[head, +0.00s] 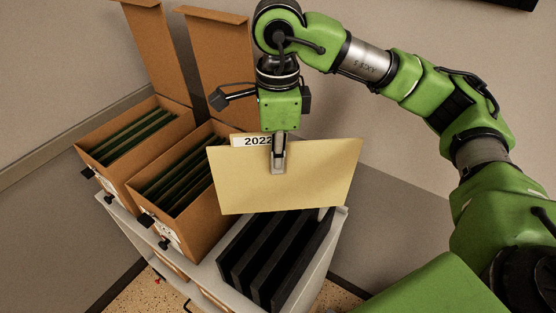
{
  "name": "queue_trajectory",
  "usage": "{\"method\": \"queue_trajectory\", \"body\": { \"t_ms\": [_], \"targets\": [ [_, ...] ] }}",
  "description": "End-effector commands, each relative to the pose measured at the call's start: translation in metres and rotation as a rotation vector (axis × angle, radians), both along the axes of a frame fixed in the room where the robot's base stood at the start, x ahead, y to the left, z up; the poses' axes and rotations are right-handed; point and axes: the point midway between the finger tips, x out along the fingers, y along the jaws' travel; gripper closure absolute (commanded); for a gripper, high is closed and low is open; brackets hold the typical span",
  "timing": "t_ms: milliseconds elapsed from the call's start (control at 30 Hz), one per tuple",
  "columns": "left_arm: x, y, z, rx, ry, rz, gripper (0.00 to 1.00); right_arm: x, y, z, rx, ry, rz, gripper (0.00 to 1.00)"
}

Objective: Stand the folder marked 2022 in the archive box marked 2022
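A yellow folder (300,187) with a white tab reading 2022 hangs upright from my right gripper (279,165). The gripper is shut on its upper edge, near the tab. The folder is above the black rack and to the right of two brown archive boxes. Its left end overlaps the edge of the nearer box (182,228) in the picture. The farther box (112,188) stands to the left. Both boxes are open, with lids raised at the back and dark green dividers inside. Their front labels cannot be read, so I cannot tell which is marked 2022. My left gripper is out of view.
A black slotted rack (262,283) stands at the right end of a light grey cabinet (212,277), beside the nearer box. Raised lids (222,62) stand behind the boxes, close to the wall. Black clips (145,219) stick out from the box fronts.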

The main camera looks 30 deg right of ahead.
Motion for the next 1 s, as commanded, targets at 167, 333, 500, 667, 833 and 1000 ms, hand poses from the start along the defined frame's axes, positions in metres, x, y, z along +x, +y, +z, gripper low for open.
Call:
{"method": "queue_trajectory", "body": {
  "t_ms": [167,333,500,667,833,1000],
  "targets": [
    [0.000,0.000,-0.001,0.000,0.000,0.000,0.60,-0.002,0.002,0.006,-0.004,-0.003,0.263,1.00],
    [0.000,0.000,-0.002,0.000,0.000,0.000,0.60,-0.004,0.003,0.012,-0.007,-0.003,0.517,1.00],
    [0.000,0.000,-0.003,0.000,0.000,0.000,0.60,-0.007,0.005,0.017,-0.010,-0.003,0.771,1.00],
    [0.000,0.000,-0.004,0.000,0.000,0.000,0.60,-0.009,0.006,0.021,-0.011,-0.001,1.010,1.00],
    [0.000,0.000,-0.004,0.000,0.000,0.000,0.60,-0.012,0.007,0.026,-0.012,0.000,1.239,1.00],
    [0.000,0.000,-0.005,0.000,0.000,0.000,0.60,-0.013,0.008,0.029,-0.013,0.000,1.378,1.00]
  ]
}}
